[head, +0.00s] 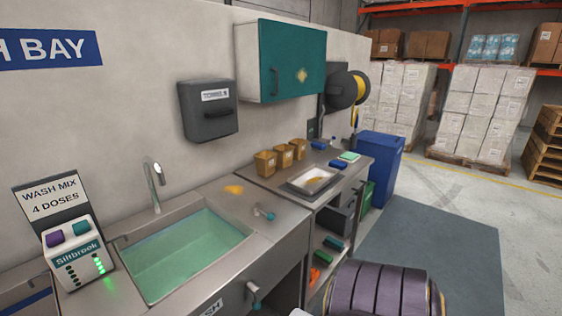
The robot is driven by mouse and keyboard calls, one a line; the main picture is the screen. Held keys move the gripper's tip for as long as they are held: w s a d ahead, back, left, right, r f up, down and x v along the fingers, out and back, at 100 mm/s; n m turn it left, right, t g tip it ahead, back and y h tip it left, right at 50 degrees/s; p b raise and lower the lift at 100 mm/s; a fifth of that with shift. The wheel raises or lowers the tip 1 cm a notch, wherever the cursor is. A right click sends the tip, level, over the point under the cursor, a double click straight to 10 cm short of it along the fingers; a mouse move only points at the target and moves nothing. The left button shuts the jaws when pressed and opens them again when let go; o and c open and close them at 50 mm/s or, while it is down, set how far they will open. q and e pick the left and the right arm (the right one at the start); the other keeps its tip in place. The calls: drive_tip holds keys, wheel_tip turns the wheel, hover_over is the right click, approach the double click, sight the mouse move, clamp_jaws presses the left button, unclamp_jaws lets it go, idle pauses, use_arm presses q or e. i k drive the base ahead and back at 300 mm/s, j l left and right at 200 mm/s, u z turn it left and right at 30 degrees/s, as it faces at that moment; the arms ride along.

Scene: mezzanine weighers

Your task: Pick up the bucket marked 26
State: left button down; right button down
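I cannot make out a bucket marked 26. Several small brown tubs stand in a row on the steel counter against the wall: a near tub (265,165), a middle tub (284,156) and a far tub (299,148). They have pale labels, too small to read. Neither of my grippers shows in the head view. A dark purple ribbed rounded form at the bottom right hides part of the floor and lower counter; I cannot tell what it is.
A sink (190,257) holds green liquid, beside a Siltbrook dispenser (75,250). A tray (313,181) lies on the counter. A blue bin (380,165) stands at the counter's far end. Grey floor mat (430,240) is clear at right; wrapped pallets (480,115) stand behind.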

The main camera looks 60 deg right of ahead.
sight(265, 160)
drive_tip(key=k+l+z, duration=0.1)
drive_tip(key=z, duration=0.35)
drive_tip(key=l+z, duration=0.15)
drive_tip(key=z, duration=0.35)
drive_tip(key=k+l+z, duration=0.1)
drive_tip(key=z, duration=0.35)
drive_tip(key=l+z, duration=0.2)
drive_tip(key=z, duration=0.25)
